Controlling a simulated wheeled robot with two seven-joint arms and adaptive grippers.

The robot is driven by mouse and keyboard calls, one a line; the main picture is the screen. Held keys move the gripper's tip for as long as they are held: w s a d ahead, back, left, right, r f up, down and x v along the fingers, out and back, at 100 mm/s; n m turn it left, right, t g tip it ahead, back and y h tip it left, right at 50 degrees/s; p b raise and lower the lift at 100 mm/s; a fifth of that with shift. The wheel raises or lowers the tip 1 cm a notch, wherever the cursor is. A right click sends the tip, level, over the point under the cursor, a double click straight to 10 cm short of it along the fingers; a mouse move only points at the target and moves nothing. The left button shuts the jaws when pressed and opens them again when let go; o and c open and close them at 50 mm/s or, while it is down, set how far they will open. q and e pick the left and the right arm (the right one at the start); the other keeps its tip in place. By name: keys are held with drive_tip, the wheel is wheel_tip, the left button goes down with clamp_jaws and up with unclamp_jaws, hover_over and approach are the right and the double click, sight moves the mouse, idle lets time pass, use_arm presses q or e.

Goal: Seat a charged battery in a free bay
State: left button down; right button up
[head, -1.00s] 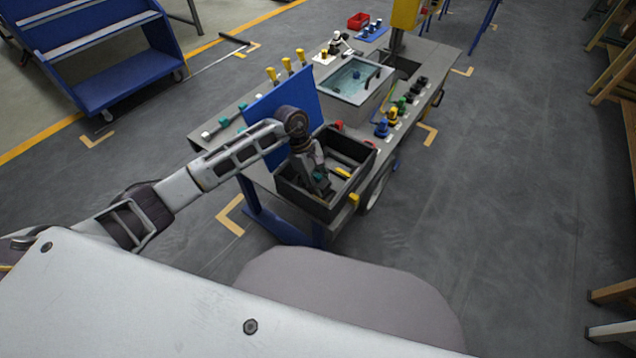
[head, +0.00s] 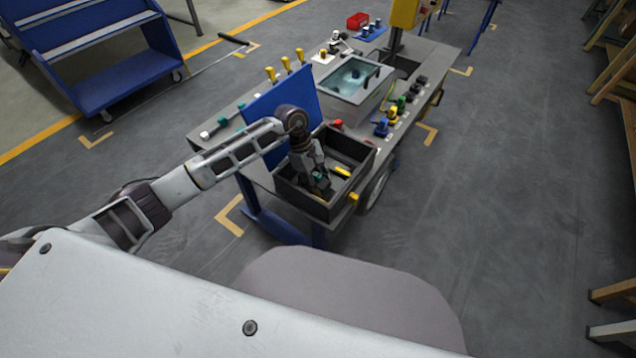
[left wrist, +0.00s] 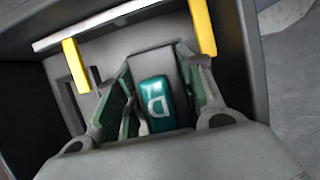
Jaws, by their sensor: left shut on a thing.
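A dark open-topped box (head: 318,208) stands at the near end of the grey bench. My left gripper (head: 317,181) reaches down into it. In the left wrist view, the gripper is shut on a teal battery (left wrist: 155,100) marked with a pale letter D, which lies between its two fingers. A little teal also shows at the fingertips in the head view. Yellow pieces stand on each side ahead of the battery, one on the left (left wrist: 76,66) and one on the right (left wrist: 203,26). The battery's lower end is hidden, so I cannot tell how it sits. My right gripper is out of view.
A blue upright panel (head: 268,112) stands beside the box on its left. Beyond are a clear-lidded basin (head: 353,80), several coloured knobs along the right edge, and yellow-topped items (head: 286,64). A blue cart (head: 110,70) stands at the far left.

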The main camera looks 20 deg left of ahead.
use_arm(q)
drive_tip(key=shift+f+b, duration=0.5)
drive_tip(key=shift+b, duration=0.05)
idle(0.7)
